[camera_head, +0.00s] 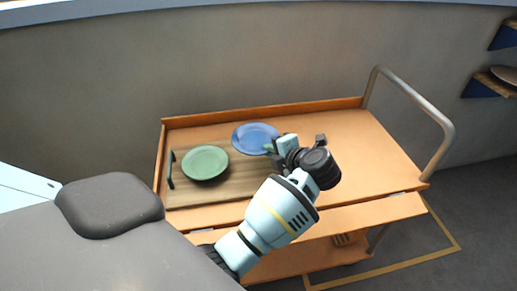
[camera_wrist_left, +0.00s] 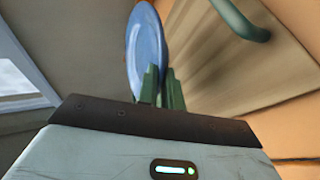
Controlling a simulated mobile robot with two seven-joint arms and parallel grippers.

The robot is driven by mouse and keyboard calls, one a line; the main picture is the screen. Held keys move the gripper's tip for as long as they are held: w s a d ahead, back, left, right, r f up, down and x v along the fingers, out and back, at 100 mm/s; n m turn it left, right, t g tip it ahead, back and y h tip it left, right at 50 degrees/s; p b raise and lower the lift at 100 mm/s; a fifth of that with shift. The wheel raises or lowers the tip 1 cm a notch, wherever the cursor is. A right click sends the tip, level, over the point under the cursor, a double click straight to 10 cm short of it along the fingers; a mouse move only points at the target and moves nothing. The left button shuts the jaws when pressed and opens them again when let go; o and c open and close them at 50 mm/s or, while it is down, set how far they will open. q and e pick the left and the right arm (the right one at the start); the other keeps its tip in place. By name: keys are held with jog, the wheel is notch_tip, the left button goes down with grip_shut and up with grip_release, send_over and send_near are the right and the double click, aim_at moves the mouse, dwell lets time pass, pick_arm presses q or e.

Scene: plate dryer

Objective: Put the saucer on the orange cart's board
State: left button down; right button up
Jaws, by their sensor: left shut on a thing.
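A blue saucer (camera_head: 255,138) is at the back right of the wooden board (camera_head: 238,182) on the orange cart (camera_head: 360,145). My left gripper (camera_head: 273,147) is shut on its right edge. In the left wrist view the blue saucer (camera_wrist_left: 148,48) shows nearly edge-on, its rim between the green fingers (camera_wrist_left: 162,88). I cannot tell whether the saucer touches the board or is just above it. A green plate (camera_head: 205,162) lies flat on the board's left part. My right gripper is not in view.
The board has a dark green handle (camera_head: 170,170) at its left end. A metal push bar (camera_head: 435,115) rises at the cart's right. The cart top right of the board is clear. Wall shelves (camera_head: 492,86) are at the far right, one with a plate on it.

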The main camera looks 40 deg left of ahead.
aim_at(270, 175)
pick_arm(q)
jog(key=shift+f+b, duration=0.3)
jog(key=shift+f, duration=3)
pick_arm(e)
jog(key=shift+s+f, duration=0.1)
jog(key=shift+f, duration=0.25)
pick_arm(q)
jog(key=shift+f, duration=0.1)
jog(key=c, duration=1.9)
grip_release()
jog(key=shift+o, duration=0.4)
